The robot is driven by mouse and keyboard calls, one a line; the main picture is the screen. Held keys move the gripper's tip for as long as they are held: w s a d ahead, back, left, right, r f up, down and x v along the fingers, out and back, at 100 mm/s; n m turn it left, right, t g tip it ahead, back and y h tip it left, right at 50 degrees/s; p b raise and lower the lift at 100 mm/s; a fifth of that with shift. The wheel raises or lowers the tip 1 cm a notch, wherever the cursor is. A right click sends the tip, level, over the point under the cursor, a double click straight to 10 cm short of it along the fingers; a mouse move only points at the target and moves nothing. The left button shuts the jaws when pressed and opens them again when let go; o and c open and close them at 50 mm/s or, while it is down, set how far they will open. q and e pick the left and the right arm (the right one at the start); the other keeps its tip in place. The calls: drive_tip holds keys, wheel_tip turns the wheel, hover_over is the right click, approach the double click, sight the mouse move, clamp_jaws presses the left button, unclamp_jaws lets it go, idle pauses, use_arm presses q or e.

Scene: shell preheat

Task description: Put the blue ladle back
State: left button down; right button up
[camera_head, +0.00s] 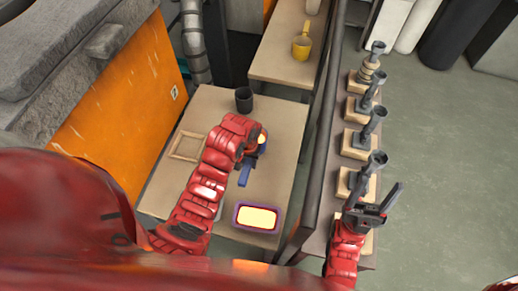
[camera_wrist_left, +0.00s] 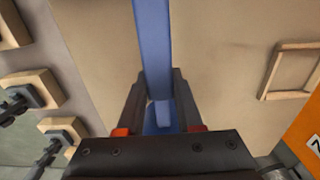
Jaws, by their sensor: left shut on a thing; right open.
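The blue ladle (camera_head: 244,176) is held over the light table by my left gripper (camera_head: 248,160). Its blue handle (camera_wrist_left: 153,40) runs between the two fingers in the left wrist view, where my left gripper (camera_wrist_left: 157,88) is shut on it. A pale yellow patch shows beside the gripper in the head view; whether it lies in the ladle's bowl is unclear, as the arm hides part of it. My right gripper (camera_head: 377,197) is open and empty, above the near end of the narrow bench on the right.
A tray with a purple rim (camera_head: 237,217) and bright yellow inside lies at the table's front. A wooden frame (camera_head: 173,153) lies left, a dark cup (camera_head: 244,100) behind. A yellow ladle (camera_head: 301,46) is on the far table. Grey parts on wooden blocks (camera_head: 355,144) line the right bench.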

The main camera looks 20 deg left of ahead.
use_arm(q)
drive_tip(key=w, duration=0.2)
drive_tip(key=w+d+p, duration=0.1)
drive_tip(key=w, duration=0.2)
drive_tip(key=w+p, duration=0.1)
drive_tip(key=w, duration=0.2)
drive_tip(key=shift+d+f, duration=0.25)
drive_tip(key=shift+w, duration=0.15)
drive_tip(key=shift+f+p, duration=0.3)
drive_tip(key=shift+f, duration=0.9)
drive_tip(key=shift+f+p, duration=0.3)
drive_tip(key=shift+f, duration=0.3)
drive_tip(key=shift+f, duration=0.1)
drive_tip(key=c, duration=0.6)
unclamp_jaws()
drive_tip(key=shift+o, duration=0.2)
